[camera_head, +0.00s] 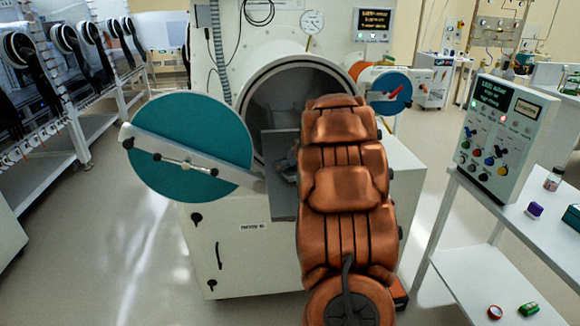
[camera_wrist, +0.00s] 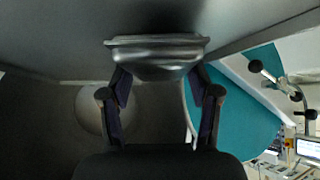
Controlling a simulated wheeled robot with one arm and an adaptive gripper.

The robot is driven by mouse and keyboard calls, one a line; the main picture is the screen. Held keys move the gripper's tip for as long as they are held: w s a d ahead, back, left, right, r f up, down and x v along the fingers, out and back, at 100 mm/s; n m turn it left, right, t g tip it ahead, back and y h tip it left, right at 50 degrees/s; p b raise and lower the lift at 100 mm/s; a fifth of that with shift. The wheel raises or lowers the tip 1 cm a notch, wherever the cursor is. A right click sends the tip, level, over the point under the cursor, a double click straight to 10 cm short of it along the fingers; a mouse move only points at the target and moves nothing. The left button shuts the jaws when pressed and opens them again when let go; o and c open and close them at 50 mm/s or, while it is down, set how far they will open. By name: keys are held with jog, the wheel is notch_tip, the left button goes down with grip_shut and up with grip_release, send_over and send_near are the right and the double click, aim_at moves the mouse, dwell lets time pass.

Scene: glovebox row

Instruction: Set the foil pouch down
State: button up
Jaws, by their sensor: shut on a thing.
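The foil pouch (camera_wrist: 158,58) is silvery and shiny, and sits between the two dark fingers of my gripper (camera_wrist: 160,80) in the wrist view. The fingers are shut on its sides. In the head view my copper arm covers much of the round chamber opening (camera_head: 262,100). A grey tray (camera_head: 283,205) juts from that opening, partly behind my arm. A small grey shape shows over the tray beside my arm; I cannot tell whether it is pouch or gripper. Whether the pouch touches a surface cannot be told.
The round teal door (camera_head: 180,125) stands open left of the chamber and also shows in the wrist view (camera_wrist: 240,115). A smaller teal disc (camera_head: 390,95) is at the right. A white side table (camera_head: 480,270) carries a control box (camera_head: 500,140) and small items. Floor at left is clear.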

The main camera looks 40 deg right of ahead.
jog(key=shift+f+b, duration=0.65)
jog(key=shift+b, duration=0.1)
jog(key=o, duration=1.4)
jog(key=shift+s+r, duration=0.1)
jog(key=shift+r, duration=0.05)
jog(key=v, duration=1.2)
